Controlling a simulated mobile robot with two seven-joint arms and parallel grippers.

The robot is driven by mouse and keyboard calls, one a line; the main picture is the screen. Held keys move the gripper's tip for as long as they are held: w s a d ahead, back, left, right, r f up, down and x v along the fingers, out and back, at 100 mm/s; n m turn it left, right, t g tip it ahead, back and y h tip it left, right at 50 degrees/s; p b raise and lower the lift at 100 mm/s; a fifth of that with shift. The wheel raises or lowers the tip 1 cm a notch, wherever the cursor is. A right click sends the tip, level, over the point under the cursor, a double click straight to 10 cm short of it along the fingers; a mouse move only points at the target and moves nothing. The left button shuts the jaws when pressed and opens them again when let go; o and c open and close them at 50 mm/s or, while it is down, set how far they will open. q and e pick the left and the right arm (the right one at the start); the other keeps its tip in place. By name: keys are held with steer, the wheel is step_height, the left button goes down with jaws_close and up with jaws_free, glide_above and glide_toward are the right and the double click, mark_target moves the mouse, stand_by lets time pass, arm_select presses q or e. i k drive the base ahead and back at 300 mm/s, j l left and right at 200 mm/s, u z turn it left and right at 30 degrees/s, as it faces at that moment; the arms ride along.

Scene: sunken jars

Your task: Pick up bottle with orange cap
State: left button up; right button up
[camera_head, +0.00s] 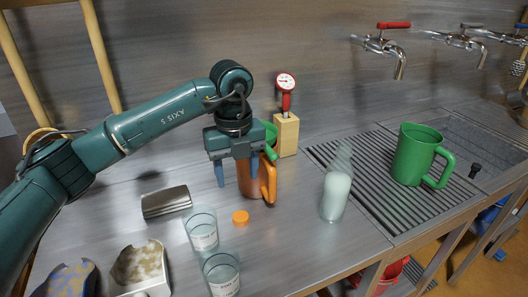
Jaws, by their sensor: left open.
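An orange cap (241,218) shows low on the steel counter, right of the nearer glasses; no bottle body is visible beneath it. A clear bottle (337,187) with pale contents stands upright at the counter's right part; I see no orange cap on it. My left gripper (238,183) points down with its blue fingers apart, open and empty, above and behind the orange cap. A brown-orange mug (268,186) with an orange handle stands behind or beside its right finger and is partly hidden by it. My right gripper is not in view.
Two glasses (201,232) stand close in front, left of the cap. A metal cylinder (166,202) lies farther left. A wooden block (287,135) holds a red dial thermometer. A green mug (408,155) stands on the drain grid. The counter between cap and bottle is clear.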

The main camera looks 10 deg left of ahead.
mark_target(338, 180)
steer(key=k, duration=1)
